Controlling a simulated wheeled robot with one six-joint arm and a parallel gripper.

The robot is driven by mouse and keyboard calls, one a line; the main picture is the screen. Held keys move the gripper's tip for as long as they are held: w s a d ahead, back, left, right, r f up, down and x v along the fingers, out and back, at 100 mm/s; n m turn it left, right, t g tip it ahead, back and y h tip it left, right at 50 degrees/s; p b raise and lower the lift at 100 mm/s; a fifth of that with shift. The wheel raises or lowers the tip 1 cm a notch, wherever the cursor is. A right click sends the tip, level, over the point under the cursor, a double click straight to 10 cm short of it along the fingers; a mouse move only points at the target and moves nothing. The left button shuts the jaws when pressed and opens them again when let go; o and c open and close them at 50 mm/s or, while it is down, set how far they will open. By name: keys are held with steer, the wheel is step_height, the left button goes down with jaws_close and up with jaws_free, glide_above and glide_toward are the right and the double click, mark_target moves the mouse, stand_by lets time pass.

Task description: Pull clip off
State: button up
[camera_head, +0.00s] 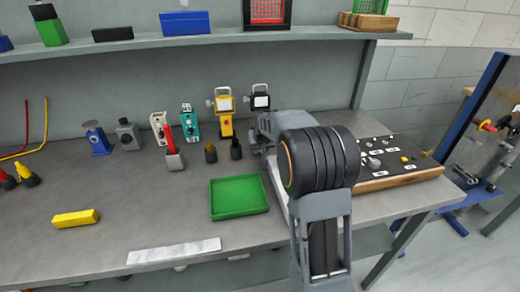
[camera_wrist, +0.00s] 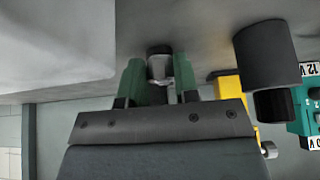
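My gripper (camera_wrist: 158,72) has two green fingers in the wrist view, which looks upside down with the bench at the top. A small grey metallic piece with a black end (camera_wrist: 159,62) sits between the fingers, close to both. I cannot tell whether they press on it. I cannot make out a clip as such. In the head view my black, ribbed arm hides the fingers. A black device with a handle (camera_head: 260,101) stands just behind my wrist there.
A black bottle shape (camera_wrist: 265,45) is close beside the right finger; a yellow device (camera_head: 224,117) and a teal device (camera_head: 187,121) stand behind. A green tray (camera_head: 238,196) lies left of my arm, a dark control panel (camera_head: 392,160) to its right.

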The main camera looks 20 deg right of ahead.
jaws_close()
steer(key=shift+r, duration=0.15)
steer(key=shift+r+p, duration=1.15)
steer(key=shift+r, duration=0.25)
steer(key=shift+r, duration=0.1)
steer(key=shift+r+p, duration=1.25)
steer(key=shift+r, duration=0.4)
